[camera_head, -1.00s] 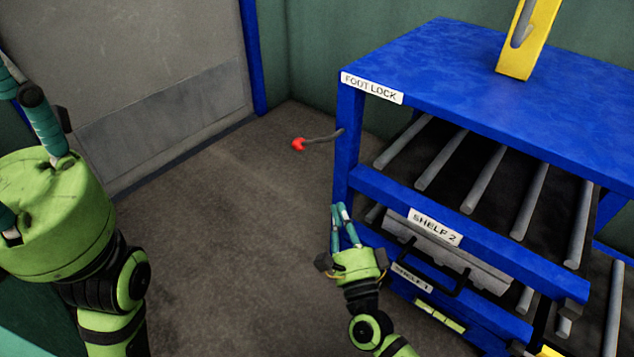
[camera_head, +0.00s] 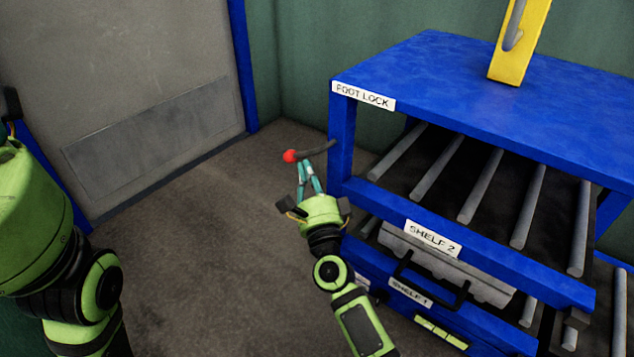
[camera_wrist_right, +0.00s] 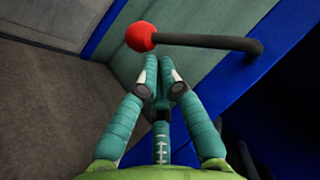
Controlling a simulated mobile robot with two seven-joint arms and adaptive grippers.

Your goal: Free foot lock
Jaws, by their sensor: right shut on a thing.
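The foot lock lever is a dark bent rod (camera_head: 322,149) with a red ball knob (camera_head: 290,156). It sticks out to the left from the blue rack's front-left post, below the FOOT LOCK label (camera_head: 363,95). My right gripper (camera_head: 306,164) is at the lever with its fingers shut on the rod, close to the knob. The right wrist view shows the red knob (camera_wrist_right: 141,36) and rod (camera_wrist_right: 205,42) just past the fingertips (camera_wrist_right: 160,62); the exact contact is hard to see. My left gripper (camera_head: 35,220) shows only in part at the left edge, its fingertips out of frame.
The blue rack (camera_head: 440,75) carries roller shelves labelled SHELF 2 (camera_head: 433,238) and SHELF 1 (camera_head: 410,291), right beside my right arm. A yellow part (camera_head: 515,60) stands on top. A grey door (camera_head: 130,80) is at back left. The floor (camera_head: 190,230) between is clear.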

